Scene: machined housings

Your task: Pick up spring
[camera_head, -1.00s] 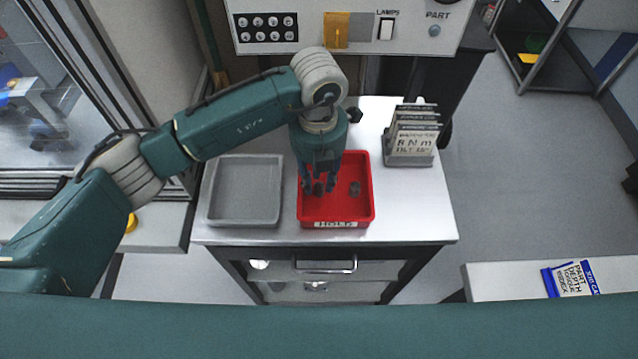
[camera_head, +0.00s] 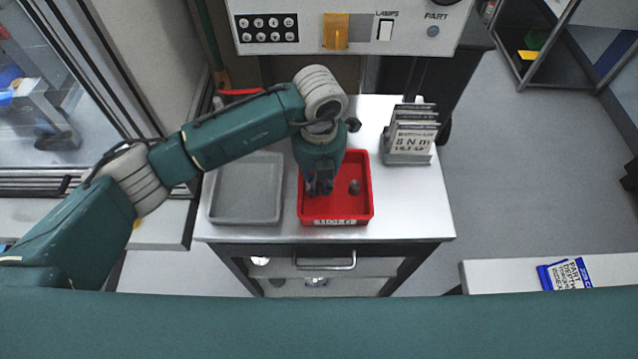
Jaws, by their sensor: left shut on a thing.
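A red tray (camera_head: 366,211) with a white label on its front stands on the metal cabinet top. My left gripper (camera_head: 319,189) reaches down into its left half and is shut on a small dark thing, most likely the spring; the fingers hide most of it. A second small dark grey part (camera_head: 354,187) stands free in the tray, to the right of the gripper. It is too small to tell its exact shape. My right gripper is not in view.
An empty grey tray (camera_head: 245,217) stands left of the red one. A rack of labelled cards (camera_head: 408,150) stands at the back right of the metal top (camera_head: 410,215). A panel with switches (camera_head: 350,35) overhangs the back. The right part of the top is clear.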

